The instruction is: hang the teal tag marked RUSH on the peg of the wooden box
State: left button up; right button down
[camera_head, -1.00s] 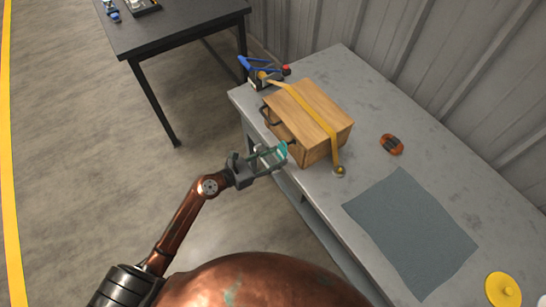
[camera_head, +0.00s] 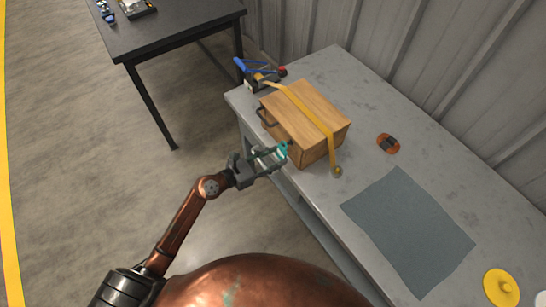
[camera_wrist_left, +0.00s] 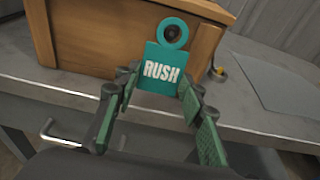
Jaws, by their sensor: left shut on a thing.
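The teal tag marked RUSH (camera_wrist_left: 163,68) is upright between the fingertips of my left gripper (camera_wrist_left: 158,86), with its ring at the top. The gripper is shut on the tag's sides. In the head view, the tag (camera_head: 283,150) is at the near left side of the wooden box (camera_head: 318,104). The box (camera_wrist_left: 95,38) fills the background of the wrist view. A dark round end, apparently the peg (camera_wrist_left: 172,31), shows inside the tag's ring. I cannot tell whether it passes through the ring or sits behind it. My right gripper is out of view.
The box stands on a grey bench (camera_head: 365,120) with a yellow strap (camera_head: 312,115) over it. A blue-handled tool (camera_head: 258,69) is behind it. An orange-and-black item (camera_head: 388,143), a grey mat (camera_head: 408,230) and a yellow disc (camera_head: 501,289) lie to the right.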

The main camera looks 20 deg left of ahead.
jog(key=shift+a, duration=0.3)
pick_arm(q)
jog(key=shift+w+d, duration=0.15)
jog(key=shift+w+d+f, duration=0.1)
jog(key=shift+w+d, duration=0.1)
jog(key=shift+w, duration=0.1)
jog(key=shift+w, duration=0.1)
jog(key=shift+d, duration=0.1)
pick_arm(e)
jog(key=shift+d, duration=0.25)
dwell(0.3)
pick_arm(q)
jog(key=shift+f, duration=0.3)
jog(key=o, duration=0.8)
jog(key=shift+c, duration=0.2)
jog(key=shift+o, duration=0.9)
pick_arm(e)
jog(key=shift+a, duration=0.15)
